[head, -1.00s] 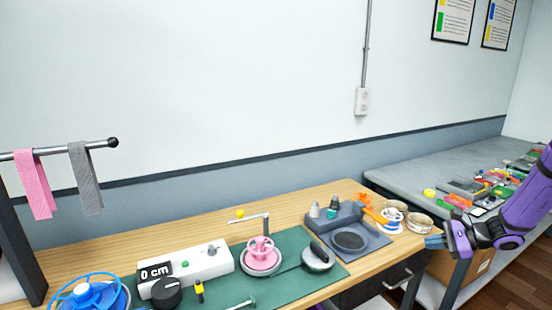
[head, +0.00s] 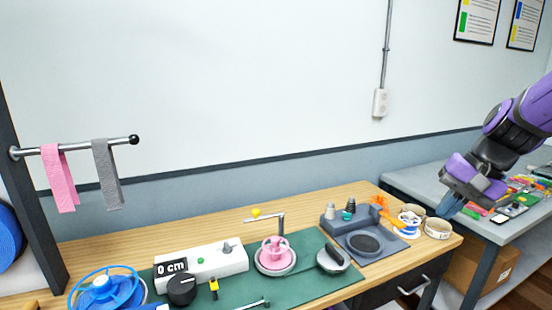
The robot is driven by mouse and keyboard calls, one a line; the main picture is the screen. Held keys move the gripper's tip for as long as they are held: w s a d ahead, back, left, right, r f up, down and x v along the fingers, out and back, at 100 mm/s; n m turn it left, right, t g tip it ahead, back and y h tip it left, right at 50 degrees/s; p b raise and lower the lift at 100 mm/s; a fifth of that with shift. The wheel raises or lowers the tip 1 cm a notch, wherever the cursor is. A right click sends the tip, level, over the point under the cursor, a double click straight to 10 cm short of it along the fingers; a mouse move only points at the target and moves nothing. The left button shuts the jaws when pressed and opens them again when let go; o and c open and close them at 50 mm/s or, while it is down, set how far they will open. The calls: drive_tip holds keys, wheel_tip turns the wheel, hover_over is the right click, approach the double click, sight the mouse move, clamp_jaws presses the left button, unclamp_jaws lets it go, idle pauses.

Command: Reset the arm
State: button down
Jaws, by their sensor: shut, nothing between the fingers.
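My gripper (head: 449,206) hangs from my purple arm at the right of the head view. It is shut and empty, with its fingers pointing down and left. In the picture it shows above the right end of the wooden bench and in front of the grey side table. It appears to touch nothing, though its exact height is hard to tell.
The wooden bench (head: 110,243) holds a grey device (head: 370,241), white tape rolls (head: 437,228), a pink-handled piece (head: 275,255), a white box (head: 207,263) and a blue wheel (head: 104,288). Pink (head: 60,180) and grey (head: 107,174) straps hang from a rail at left. The grey side table (head: 415,183) holds clutter. Space before the wall is clear.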

drive_tip(key=s+a+r+n+t+h, duration=0.1)
drive_tip(key=s+r+n+h, duration=0.1)
drive_tip(key=s, duration=0.5)
drive_tip(key=s+a+r+n+t+h, duration=0.1)
drive_tip(key=s+r+n, duration=0.3)
drive_tip(key=s, duration=0.4)
drive_tip(key=shift+s+r+t+h, duration=0.25)
drive_tip(key=shift+r+t+h, duration=0.35)
drive_tip(key=shift+t+h, duration=0.15)
